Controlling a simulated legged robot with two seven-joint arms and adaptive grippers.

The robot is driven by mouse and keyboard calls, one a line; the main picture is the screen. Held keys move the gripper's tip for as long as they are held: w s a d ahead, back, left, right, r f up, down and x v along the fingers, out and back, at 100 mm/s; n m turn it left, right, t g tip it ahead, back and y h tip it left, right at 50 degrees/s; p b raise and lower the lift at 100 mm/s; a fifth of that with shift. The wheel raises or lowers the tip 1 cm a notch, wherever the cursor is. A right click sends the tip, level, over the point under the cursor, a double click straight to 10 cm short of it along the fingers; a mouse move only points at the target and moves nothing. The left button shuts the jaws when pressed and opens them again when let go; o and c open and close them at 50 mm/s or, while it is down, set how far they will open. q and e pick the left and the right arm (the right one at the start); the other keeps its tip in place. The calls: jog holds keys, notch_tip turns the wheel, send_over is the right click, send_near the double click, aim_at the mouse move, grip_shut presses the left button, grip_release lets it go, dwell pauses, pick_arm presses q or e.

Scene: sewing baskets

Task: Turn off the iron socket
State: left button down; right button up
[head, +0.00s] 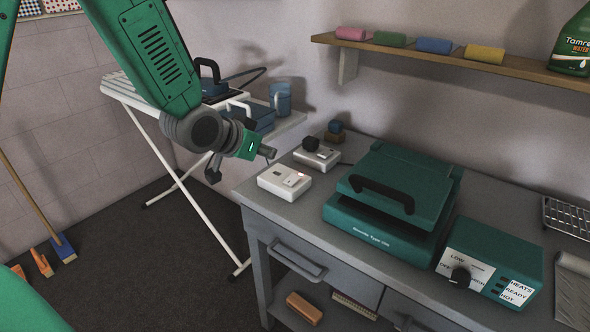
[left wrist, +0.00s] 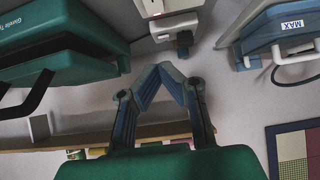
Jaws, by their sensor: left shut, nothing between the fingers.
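Two white socket boxes stand at the desk's left end. The front one (head: 284,181) has a switch on top with a small reddish light. The rear one (head: 318,153) has a black plug in it. I cannot tell which belongs to the iron. My left gripper (head: 269,155) is above and just behind the front box, apart from it as far as I can see. In the left wrist view, its fingers (left wrist: 158,68) meet at the tips, shut and empty, with the front box (left wrist: 168,7) and rear box (left wrist: 172,26) beyond them. My right gripper is out of view.
A green heat press (head: 395,190) and its control box (head: 492,262) occupy the desk right of the sockets. An ironing board (head: 125,88) with a blue iron (head: 214,86) stands behind my left arm. A wall shelf (head: 450,55) holds coloured rolls.

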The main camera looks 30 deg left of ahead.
pick_arm(q)
jog(key=b, duration=0.2)
send_over(295, 175)
jog(key=s, duration=0.2)
jog(key=f, duration=0.7)
jog(key=shift+s+a, duration=0.1)
jog(key=shift+a, duration=0.2)
jog(key=shift+d+f, duration=0.25)
jog(key=shift+f, duration=0.85)
jog(key=shift+w+d+f, duration=0.1)
jog(key=shift+w+f, duration=0.15)
jog(key=shift+f, duration=0.35)
jog(key=shift+a+f, duration=0.1)
jog(key=shift+a, duration=0.15)
jog(key=shift+s+d, duration=0.1)
